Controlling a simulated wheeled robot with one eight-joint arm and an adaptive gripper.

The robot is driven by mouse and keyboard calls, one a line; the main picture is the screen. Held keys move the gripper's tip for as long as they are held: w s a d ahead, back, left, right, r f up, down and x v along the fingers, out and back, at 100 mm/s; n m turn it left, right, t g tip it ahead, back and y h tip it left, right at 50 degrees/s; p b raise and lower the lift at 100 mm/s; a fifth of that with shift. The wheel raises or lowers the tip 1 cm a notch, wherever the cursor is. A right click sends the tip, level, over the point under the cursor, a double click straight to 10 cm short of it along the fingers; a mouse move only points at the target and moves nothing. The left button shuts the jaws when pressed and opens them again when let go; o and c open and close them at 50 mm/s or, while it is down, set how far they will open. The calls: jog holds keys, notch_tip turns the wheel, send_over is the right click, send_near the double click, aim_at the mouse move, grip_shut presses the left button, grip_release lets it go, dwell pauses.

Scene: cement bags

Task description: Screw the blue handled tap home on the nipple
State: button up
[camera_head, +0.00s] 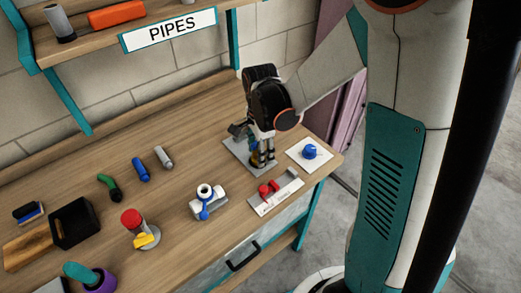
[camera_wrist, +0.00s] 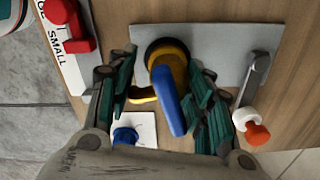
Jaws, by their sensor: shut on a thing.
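The tap has a yellow body (camera_wrist: 178,57) and a blue handle (camera_wrist: 169,101) that points toward the camera in the wrist view. It stands at a dark round ring on a grey plate (camera_wrist: 215,38). My gripper (camera_wrist: 168,75) has a finger on each side of the tap and is shut on it. In the head view my gripper (camera_head: 262,158) points down over the same plate (camera_head: 237,150), and the tap is mostly hidden behind the fingers. The nipple is hidden under the tap, so I cannot tell how far the thread is engaged.
A blue knob on a white card (camera_head: 309,152) and a labelled plate with red parts (camera_head: 275,192) lie close by. A white fitting with a blue handle (camera_head: 207,202) stands left.

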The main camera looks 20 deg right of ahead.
jog(key=shift+f, duration=0.35)
jog(key=o, duration=1.2)
jog(key=shift+r, duration=0.15)
notch_tip(320, 180, up, 12)
jog(key=shift+f, duration=0.1)
jog(key=shift+s+a+r+n+t, duration=0.1)
jog(key=shift+s+r+n+t, duration=0.95)
jog(key=shift+s+n, duration=1.6)
jog(key=shift+s+r+n+t, duration=0.7)
jog(key=shift+s+n+t, duration=1)
jog(key=shift+n, duration=1.45)
jog(key=shift+s+a+r+n+t, duration=0.1)
jog(key=shift+s+r+n+t, duration=0.8)
jog(key=shift+s+n, duration=1.9)
